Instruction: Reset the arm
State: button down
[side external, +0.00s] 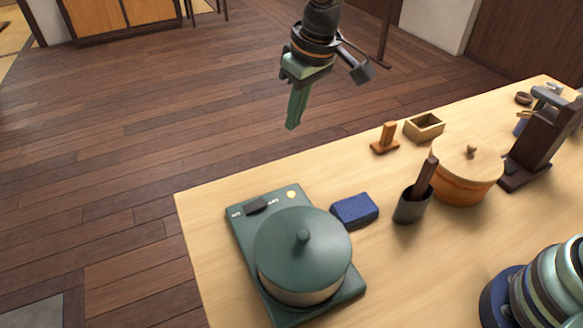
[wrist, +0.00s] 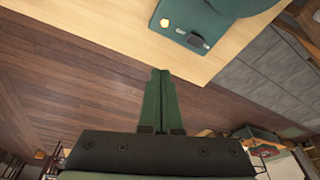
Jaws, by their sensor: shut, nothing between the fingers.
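My gripper (side external: 294,122) hangs in the air past the far edge of the table in the side external view. Its green fingers are pressed together with nothing between them. In the wrist view the shut fingers (wrist: 159,74) point toward the table edge, over the wooden floor. Part of my arm shows at the lower right of the side external view.
The wooden table (side external: 215,201) holds a green cooker (side external: 241,228) with a lidded pot (side external: 303,247), a blue block (side external: 355,210), a dark cup (side external: 411,206), an orange lidded pot (side external: 464,182), a small wooden box (side external: 424,127) and a wooden stand (side external: 385,139). A dark brown stand (side external: 535,147) is at right.

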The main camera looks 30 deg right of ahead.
jog(key=s+d+r+m+t, duration=0.1)
jog(key=s+d+r, duration=0.25)
jog(key=d, duration=0.35)
jog(key=s+d+r+m+t, duration=0.1)
jog(key=s+d+r, duration=0.25)
jog(key=d, duration=0.45)
jog(key=s+d+f+m+t+h, duration=0.1)
jog(key=s+d+m, duration=0.1)
jog(key=s+d, duration=0.5)
jog(key=shift+s+d, duration=0.3)
jog(key=shift+d, duration=0.45)
